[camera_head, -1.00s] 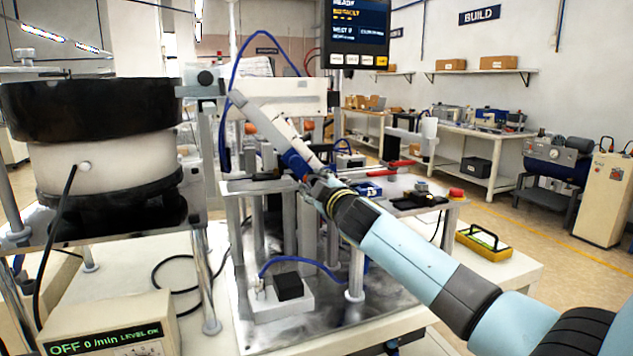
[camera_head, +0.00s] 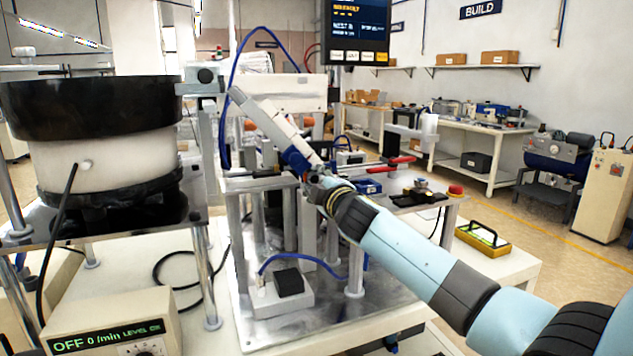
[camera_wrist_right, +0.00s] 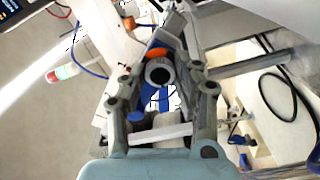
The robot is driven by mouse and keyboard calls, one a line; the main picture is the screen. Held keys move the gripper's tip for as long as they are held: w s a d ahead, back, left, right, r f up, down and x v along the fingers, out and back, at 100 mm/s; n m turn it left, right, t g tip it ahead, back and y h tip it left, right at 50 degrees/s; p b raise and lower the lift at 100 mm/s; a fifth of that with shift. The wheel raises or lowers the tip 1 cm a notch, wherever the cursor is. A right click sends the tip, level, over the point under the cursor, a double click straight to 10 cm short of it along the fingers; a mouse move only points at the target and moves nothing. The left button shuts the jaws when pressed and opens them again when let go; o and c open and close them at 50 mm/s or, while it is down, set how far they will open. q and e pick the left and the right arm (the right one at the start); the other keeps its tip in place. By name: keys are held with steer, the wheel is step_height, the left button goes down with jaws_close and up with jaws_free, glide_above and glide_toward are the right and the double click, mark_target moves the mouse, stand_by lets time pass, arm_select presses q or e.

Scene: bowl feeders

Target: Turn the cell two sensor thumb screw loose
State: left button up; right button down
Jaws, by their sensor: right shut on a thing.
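My right gripper (camera_head: 314,172) reaches in from the right to the back of the fixture, beside a slanted grey bar (camera_head: 268,122). In the right wrist view the right gripper (camera_wrist_right: 160,78) has its two grey fingers closed in on a dark round knob (camera_wrist_right: 158,74) with a hollow-looking end, which looks like the thumb screw. Orange shows just beyond the knob and blue below it. In the head view the gripper and fixture parts hide the knob. I cannot read a cell number there. My left gripper is in neither view.
A bowl feeder (camera_head: 95,112) stands at left above a control box (camera_head: 110,325) reading OFF. A blue cable (camera_head: 232,80) loops over the fixture. Posts rise from the metal base plate (camera_head: 330,318). A yellow device (camera_head: 483,236) lies on the table at right.

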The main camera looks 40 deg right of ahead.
steer(key=c, duration=1)
jaws_free()
steer(key=shift+s+a, duration=0.1)
steer(key=shift+s, duration=0.1)
steer(key=v, duration=1.1)
steer(key=shift+s, duration=0.3)
steer(key=shift+f, duration=0.1)
